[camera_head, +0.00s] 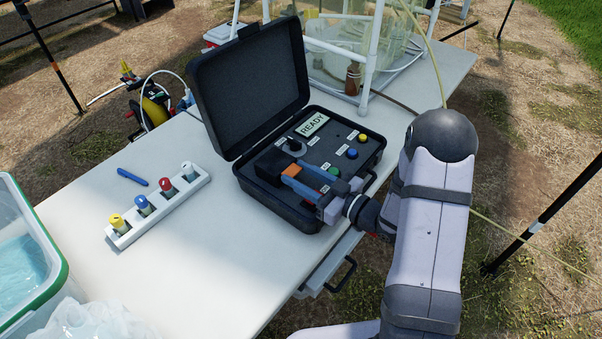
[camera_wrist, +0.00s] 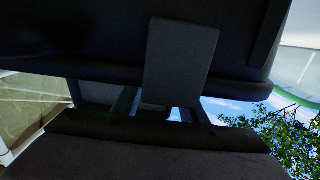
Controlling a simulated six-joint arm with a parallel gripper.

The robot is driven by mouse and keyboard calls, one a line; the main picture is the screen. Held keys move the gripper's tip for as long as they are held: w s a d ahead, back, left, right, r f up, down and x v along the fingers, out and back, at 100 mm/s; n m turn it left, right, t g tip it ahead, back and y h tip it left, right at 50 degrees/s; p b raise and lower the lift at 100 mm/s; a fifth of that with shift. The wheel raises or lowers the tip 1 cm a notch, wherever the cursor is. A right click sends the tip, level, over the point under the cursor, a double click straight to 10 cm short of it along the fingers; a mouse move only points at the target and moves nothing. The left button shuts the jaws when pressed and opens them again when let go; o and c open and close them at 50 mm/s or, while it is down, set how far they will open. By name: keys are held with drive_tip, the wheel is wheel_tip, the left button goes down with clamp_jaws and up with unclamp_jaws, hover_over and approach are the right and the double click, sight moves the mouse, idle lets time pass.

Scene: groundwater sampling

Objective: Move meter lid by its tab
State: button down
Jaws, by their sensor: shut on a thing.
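The black meter case (camera_head: 317,166) stands open on the white table, with its large padded cover (camera_head: 250,85) upright at the back. My gripper (camera_head: 294,170) reaches into the case from the right, low over its panel, its blue fingers close together. A dark flat meter lid (camera_head: 272,168) lies just left of the fingers. In the wrist view a grey tab (camera_wrist: 180,60) sticks out from a dark body and runs down to my gripper (camera_wrist: 163,112). My gripper is shut on this tab. The fingers partly hide the lid and contact in the head view.
The panel has a READY display (camera_head: 313,124), a dial and coloured buttons. A white rack (camera_head: 160,208) with several capped vials and a blue pen (camera_head: 132,177) lie to the left. A green-rimmed bin (camera_head: 52,285) stands at lower left.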

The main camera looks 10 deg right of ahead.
sight(288, 168)
drive_tip(key=r+p, duration=0.2)
drive_tip(key=p, duration=0.1)
drive_tip(key=r+g+h+p, duration=0.1)
drive_tip(key=shift+w+a, duration=0.3)
drive_tip(key=r+p, duration=0.1)
drive_tip(key=p, duration=0.2)
drive_tip(key=w+a+r+g+h+p, duration=0.1)
drive_tip(key=p, duration=0.1)
drive_tip(key=shift+g+h+p, duration=0.3)
drive_tip(key=shift+p, duration=0.1)
drive_tip(key=w+a+r+g+h+p, duration=0.1)
drive_tip(key=p, duration=0.4)
drive_tip(key=shift+w+a+r, duration=0.1)
drive_tip(key=shift+a+r, duration=0.05)
drive_tip(key=shift+r, duration=0.05)
drive_tip(key=w+a+r+g+h+p, duration=0.1)
drive_tip(key=p, duration=0.2)
drive_tip(key=shift+w+a+g+h+p, duration=0.2)
drive_tip(key=shift+g+h+p, duration=0.15)
drive_tip(key=shift+g+h, duration=0.05)
drive_tip(key=w+a+r+p, duration=0.1)
drive_tip(key=w+a+p, duration=0.2)
drive_tip(key=w+a, duration=0.4)
drive_tip(key=shift+w+a+p, duration=0.15)
drive_tip(key=shift+w+p, duration=0.05)
drive_tip(key=shift+p, duration=0.2)
drive_tip(key=c, duration=1.1)
unclamp_jaws()
drive_tip(key=shift+f, duration=0.25)
